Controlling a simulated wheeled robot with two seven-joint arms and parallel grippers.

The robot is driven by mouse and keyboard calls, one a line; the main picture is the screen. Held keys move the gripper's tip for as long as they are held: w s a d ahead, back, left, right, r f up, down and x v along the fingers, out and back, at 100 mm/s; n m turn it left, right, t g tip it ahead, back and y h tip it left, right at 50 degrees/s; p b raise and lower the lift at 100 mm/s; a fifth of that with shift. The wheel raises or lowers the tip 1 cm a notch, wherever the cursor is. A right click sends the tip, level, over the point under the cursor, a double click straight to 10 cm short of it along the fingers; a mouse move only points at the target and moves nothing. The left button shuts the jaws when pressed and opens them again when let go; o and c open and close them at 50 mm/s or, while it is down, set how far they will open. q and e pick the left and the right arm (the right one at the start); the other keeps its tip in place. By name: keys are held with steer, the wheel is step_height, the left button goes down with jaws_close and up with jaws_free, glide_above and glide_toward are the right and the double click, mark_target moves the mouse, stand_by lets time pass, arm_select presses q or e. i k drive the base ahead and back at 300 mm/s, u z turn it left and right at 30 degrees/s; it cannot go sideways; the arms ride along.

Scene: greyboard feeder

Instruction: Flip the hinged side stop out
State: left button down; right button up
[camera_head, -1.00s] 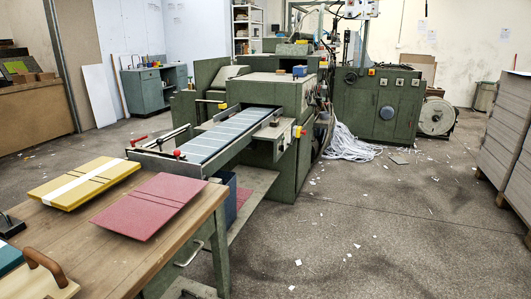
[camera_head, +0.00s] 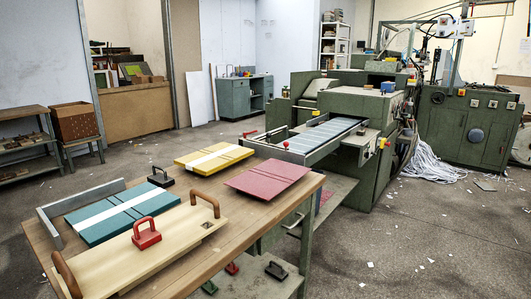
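The green feeder machine (camera_head: 345,125) stands right of centre, with its infeed bed (camera_head: 322,136) of pale blue-grey panels sloping toward the wooden table. A metal rail (camera_head: 274,151) crosses the bed's near end. Neither of my grippers is in view.
The wooden table (camera_head: 243,222) fills the foreground, holding yellow (camera_head: 214,156), maroon (camera_head: 267,180) and teal (camera_head: 123,211) boards and a pale handled board (camera_head: 150,247). Shelves (camera_head: 28,143) stand left. Paper strips (camera_head: 430,163) lie right of the machine. The right foreground floor is mostly clear.

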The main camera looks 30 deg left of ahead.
mark_target(267, 152)
steer(key=u, duration=1.1)
steer(key=i, duration=0.2)
steer(key=z, duration=0.1)
